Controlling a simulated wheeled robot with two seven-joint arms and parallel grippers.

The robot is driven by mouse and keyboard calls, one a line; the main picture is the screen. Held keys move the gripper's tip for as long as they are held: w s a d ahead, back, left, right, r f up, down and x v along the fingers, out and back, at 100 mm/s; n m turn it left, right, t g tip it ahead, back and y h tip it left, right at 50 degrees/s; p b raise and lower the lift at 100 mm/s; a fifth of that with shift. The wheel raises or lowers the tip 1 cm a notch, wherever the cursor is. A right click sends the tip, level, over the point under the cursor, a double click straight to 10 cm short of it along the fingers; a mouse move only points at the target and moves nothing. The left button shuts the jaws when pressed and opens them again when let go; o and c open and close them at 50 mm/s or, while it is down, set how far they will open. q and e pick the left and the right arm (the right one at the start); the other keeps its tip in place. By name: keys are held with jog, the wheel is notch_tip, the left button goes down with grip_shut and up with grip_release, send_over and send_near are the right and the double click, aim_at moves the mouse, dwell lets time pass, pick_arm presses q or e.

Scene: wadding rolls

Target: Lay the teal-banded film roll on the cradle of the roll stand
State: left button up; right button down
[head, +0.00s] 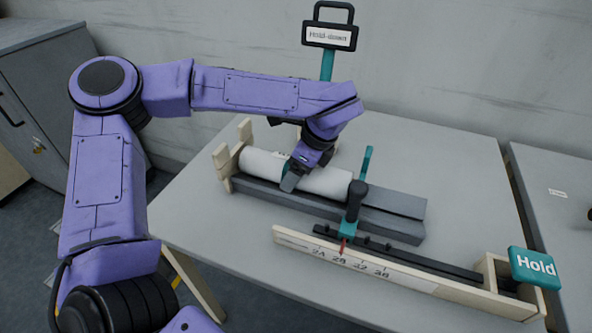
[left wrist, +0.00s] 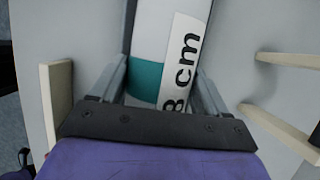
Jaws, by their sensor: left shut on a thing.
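The film roll (head: 325,182) is a white cylinder lying lengthwise along the grey bed of the roll stand (head: 395,202), close to its wooden end posts (head: 223,162). Whether it touches the bed I cannot tell. In the left wrist view the roll (left wrist: 165,35) shows a teal band (left wrist: 144,80) and a white label ending in "8 cm". My left gripper (head: 292,177) reaches down from above and is shut on the roll. Its fingers stand either side of the roll in the left wrist view (left wrist: 160,88). My arm hides part of the roll. My right gripper is not in view.
In front lies a wooden rail (head: 330,252) with a number scale, a black-handled slider (head: 355,203) and a teal "Hold" sign (head: 534,267). A "Hold-down" sign (head: 330,37) on a teal post rises behind. The table's right rear is clear.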

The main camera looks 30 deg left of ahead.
pick_arm(q)
jog(key=o, duration=1.5)
jog(key=shift+s+f, duration=0.25)
jog(key=shift+f, duration=0.35)
jog(key=shift+o, duration=0.4)
jog(key=shift+f, duration=0.1)
jog(key=shift+r, duration=0.25)
jog(key=shift+w+r+p, duration=0.1)
jog(key=shift+r+p, duration=0.6)
jog(key=shift+p, duration=0.3)
jog(key=shift+w+d+r+b, duration=0.3)
jog(key=shift+d+r+b, duration=0.05)
jog(key=shift+r+b, duration=0.1)
jog(key=v, duration=1)
jog(key=shift+r, duration=0.4)
jog(key=shift+w, duration=0.1)
